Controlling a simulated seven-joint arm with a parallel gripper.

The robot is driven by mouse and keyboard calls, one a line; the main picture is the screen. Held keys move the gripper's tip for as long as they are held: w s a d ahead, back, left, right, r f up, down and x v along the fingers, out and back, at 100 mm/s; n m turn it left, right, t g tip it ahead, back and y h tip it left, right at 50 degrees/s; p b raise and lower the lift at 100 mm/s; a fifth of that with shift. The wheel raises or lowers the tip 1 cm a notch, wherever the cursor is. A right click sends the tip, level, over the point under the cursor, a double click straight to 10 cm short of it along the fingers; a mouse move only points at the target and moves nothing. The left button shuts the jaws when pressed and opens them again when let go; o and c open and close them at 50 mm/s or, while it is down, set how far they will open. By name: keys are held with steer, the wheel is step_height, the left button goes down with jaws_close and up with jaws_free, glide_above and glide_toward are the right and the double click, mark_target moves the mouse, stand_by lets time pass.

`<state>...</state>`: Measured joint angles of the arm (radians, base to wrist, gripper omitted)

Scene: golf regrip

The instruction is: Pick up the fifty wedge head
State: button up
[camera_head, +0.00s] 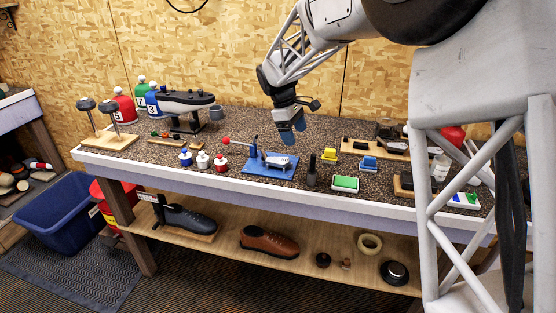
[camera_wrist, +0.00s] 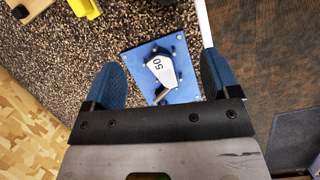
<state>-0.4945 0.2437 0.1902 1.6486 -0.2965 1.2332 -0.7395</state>
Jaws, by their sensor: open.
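The fifty wedge head (camera_wrist: 162,69) is a small grey-silver club head marked "50". It lies on a blue base plate (camera_wrist: 183,95) on the workbench, with small dark pegs or bolts around it. My gripper (camera_head: 293,133) is above and slightly right of the plate, open and empty. In the wrist view the blue fingertips of my gripper (camera_wrist: 162,85) stand wide apart, with the wedge head between them in the picture, below and untouched.
A dark cylinder (camera_head: 311,171) and a green-topped block (camera_head: 345,183) stand right of the plate. A yellow block (camera_head: 329,156) and a blue block (camera_head: 368,163) are behind these. The bench's white front edge (camera_head: 230,181) is close to the plate.

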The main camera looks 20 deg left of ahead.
mark_target(280, 160)
steer(key=w+a+f, duration=0.1)
steer(key=a, duration=0.2)
steer(key=w+a+f+n, duration=0.1)
steer(key=a+f, duration=0.1)
steer(key=a, duration=0.1)
steer(key=w+a+f+n+h, duration=0.1)
steer(key=a+f, duration=0.1)
steer(key=a, duration=0.1)
steer(key=shift+w+f, duration=0.2)
steer(key=shift+w, duration=0.15)
steer(key=shift+x, duration=1.3)
steer(key=shift+x, duration=2.6)
steer(key=shift+s, duration=0.1)
steer(key=shift+c, duration=0.2)
steer(key=c, duration=1)
